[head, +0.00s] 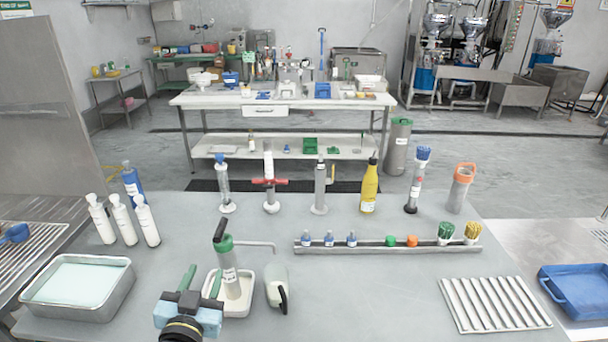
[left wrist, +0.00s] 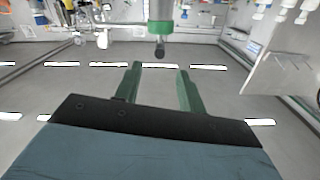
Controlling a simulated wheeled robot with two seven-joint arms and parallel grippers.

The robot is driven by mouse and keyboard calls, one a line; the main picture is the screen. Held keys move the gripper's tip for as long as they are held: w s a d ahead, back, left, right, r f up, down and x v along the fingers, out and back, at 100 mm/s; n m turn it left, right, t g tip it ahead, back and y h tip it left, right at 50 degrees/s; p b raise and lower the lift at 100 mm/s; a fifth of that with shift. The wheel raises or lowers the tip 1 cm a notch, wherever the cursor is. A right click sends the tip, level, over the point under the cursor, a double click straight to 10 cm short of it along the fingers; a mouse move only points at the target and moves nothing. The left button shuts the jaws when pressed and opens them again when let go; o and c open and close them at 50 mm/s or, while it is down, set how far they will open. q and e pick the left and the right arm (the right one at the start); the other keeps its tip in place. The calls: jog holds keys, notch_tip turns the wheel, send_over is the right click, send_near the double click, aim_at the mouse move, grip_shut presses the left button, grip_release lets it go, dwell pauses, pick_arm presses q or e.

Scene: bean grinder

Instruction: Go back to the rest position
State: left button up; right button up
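The bean grinder (head: 231,273) is a grey cylinder with a green band and a black crank handle. It stands upright in a white tray (head: 240,309) near the front of the table. My left gripper (head: 204,271) is just left of and in front of it, with two green fingers spread apart. In the left wrist view the fingers (left wrist: 158,68) are open with nothing between them. A grey cylinder with a green band and a dark knob (left wrist: 160,22), apparently the grinder, shows beyond the fingertips. My right gripper is not in view.
A pale jug (head: 276,285) stands right of the grinder. A metal basin (head: 102,304) and white bottles (head: 122,218) are at left.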

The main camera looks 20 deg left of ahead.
pick_arm(q)
jog(key=s+d+f+m+g+h, duration=0.1)
jog(key=s+d+f+g+h, duration=0.15)
jog(key=s+g, duration=0.35)
jog(key=s+d+f+m+g+h, duration=0.1)
jog(key=s+d+f+g, duration=0.25)
jog(key=s, duration=0.45)
jog(key=s+d+f+g+h, duration=0.1)
jog(key=s+d+f+g, duration=0.25)
jog(key=s, duration=0.35)
notch_tip(320, 180, down, 30)
jog(key=s+g+b, duration=0.2)
jog(key=b, duration=0.2)
jog(key=s+a+f+g+b, duration=0.1)
jog(key=s+a+f+b, duration=0.2)
jog(key=s+f, duration=1.3)
jog(key=shift+a+f+m, duration=0.25)
jog(key=shift+f+m, duration=0.15)
jog(key=shift+f, duration=0.45)
